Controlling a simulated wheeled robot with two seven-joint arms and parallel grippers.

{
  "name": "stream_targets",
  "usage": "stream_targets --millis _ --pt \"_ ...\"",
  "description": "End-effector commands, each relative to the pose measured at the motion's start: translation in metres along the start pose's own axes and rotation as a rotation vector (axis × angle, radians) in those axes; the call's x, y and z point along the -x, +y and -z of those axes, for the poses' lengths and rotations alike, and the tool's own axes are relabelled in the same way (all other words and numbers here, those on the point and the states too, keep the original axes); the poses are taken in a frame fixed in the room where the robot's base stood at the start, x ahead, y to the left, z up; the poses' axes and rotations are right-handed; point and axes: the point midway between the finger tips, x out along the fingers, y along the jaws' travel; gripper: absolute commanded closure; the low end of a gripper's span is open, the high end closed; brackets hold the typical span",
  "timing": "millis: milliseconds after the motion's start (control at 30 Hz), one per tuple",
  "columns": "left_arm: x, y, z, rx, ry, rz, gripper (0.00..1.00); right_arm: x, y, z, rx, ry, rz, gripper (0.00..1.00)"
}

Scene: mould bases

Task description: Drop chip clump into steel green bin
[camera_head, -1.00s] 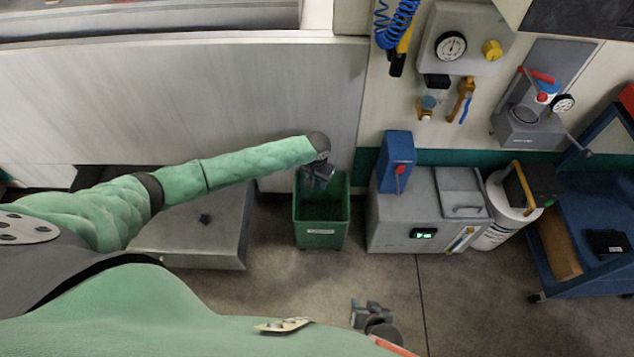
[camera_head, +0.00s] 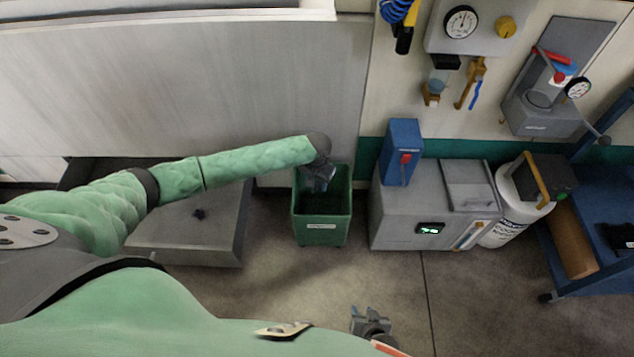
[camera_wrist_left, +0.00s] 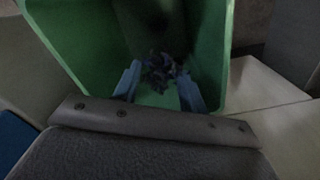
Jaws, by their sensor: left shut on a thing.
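The green bin (camera_head: 321,232) stands on the floor against the grey panel, its mouth open upward. My left gripper (camera_head: 322,182) is at the bin's mouth, pointing down into it. In the left wrist view, the left gripper (camera_wrist_left: 160,92) is shut on a dark bluish chip clump (camera_wrist_left: 160,70), with the green bin walls (camera_wrist_left: 215,45) around it. The clump is too small and hidden to make out in the head view. My right gripper (camera_head: 368,318) is low in the picture, away from the bin; its opening is unclear.
A grey machine with a blue box (camera_head: 402,152) stands right of the bin. A white canister (camera_head: 515,212) and a blue cart (camera_head: 600,215) are further right. A small dark piece (camera_head: 199,213) lies on the low grey platform (camera_head: 215,240) left of the bin. Open floor lies in front.

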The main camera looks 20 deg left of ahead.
Motion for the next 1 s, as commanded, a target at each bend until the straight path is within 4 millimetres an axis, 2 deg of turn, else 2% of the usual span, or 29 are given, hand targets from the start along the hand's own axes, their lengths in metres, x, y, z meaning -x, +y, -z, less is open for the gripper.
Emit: stream_targets --millis 267,300,400,433,767,1000 --pt "0.000 0.000 0.000 0.000 0.000 0.000 0.80 0.000 0.001 0.000 0.001 0.001 -0.001 0.64" --pt "0.000 0.000 0.000 0.000 0.000 0.000 0.54 0.000 0.001 0.000 0.001 0.002 -0.001 0.64" --pt "0.000 0.000 0.000 0.000 0.000 0.000 0.35 0.000 0.001 0.001 0.001 0.003 -0.001 0.64" --pt "0.000 0.000 0.000 0.000 0.000 0.000 0.33 0.001 0.001 0.002 0.001 0.004 -0.001 0.64" --pt "0.003 0.000 0.000 0.000 0.001 0.000 0.33 0.002 0.001 0.003 0.002 0.005 -0.001 0.64" --pt "0.035 -0.001 0.000 0.000 0.001 -0.001 0.33 0.005 0.000 0.004 0.002 0.000 -0.001 0.64"
